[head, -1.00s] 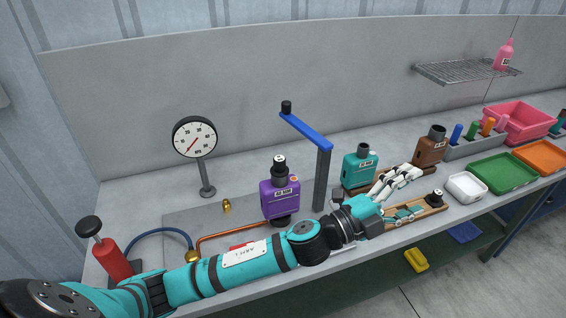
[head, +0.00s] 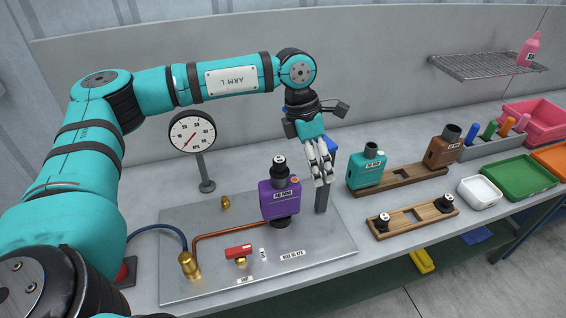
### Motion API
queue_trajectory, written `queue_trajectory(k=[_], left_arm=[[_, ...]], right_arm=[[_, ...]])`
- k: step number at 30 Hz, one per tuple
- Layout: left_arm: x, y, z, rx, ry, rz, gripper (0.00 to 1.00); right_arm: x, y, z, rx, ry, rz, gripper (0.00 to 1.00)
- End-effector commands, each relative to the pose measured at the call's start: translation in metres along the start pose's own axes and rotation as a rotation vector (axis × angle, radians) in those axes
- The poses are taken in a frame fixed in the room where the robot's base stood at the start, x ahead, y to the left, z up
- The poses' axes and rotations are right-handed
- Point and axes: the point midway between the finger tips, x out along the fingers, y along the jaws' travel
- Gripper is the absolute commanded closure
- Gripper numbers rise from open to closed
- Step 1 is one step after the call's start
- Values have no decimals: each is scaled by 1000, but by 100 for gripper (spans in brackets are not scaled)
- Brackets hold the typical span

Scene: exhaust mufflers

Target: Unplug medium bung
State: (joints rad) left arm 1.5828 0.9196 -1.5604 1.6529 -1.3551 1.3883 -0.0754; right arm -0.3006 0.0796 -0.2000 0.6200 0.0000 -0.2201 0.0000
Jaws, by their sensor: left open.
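A purple muffler (head: 279,200) stands upright on the metal plate. A black bung (head: 279,161) with a pale mark on top sits in its neck. My left gripper (head: 322,182) points down, open and empty, just right of the purple muffler and apart from the bung. It hides most of the blue clamp arm (head: 329,146) and part of the dark post (head: 322,200). A wooden rack (head: 412,216) to the right holds a black bung (head: 384,219) at its left end and another (head: 445,203) at its right end, with bare slots between. My right gripper is out of view.
A teal muffler (head: 366,172) and a brown muffler (head: 442,150) stand on a wooden base behind the rack. A gauge (head: 192,133), a red-handled valve (head: 238,251) and a copper pipe (head: 222,234) are to the left. A white tray (head: 479,191) lies to the right.

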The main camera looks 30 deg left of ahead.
Motion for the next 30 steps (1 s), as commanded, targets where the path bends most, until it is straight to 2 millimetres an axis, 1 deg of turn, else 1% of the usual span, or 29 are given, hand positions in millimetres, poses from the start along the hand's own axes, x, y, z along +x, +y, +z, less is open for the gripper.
queue_trajectory(k=[1, 3, 6, 10, 14, 23, 26, 30], left_arm=[[-14, 14, -11, -14, 36, 46, 27], [-28, 30, -28, -33, 88, 98, 27], [-44, 45, -46, -56, 146, 152, 27], [-57, 56, -60, -78, 191, 190, 27], [-62, 60, -66, -86, 208, 203, 27], [-61, 60, -65, -85, 208, 202, 27], [-59, 60, -66, -85, 207, 202, 27], [-51, 62, -67, -85, 207, 202, 27]], right_arm=[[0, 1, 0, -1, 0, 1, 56], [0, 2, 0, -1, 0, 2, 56], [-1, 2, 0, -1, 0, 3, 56], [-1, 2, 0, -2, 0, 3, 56], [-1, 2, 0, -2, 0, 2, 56], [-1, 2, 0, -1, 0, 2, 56], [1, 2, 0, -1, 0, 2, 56], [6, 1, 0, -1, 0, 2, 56]])
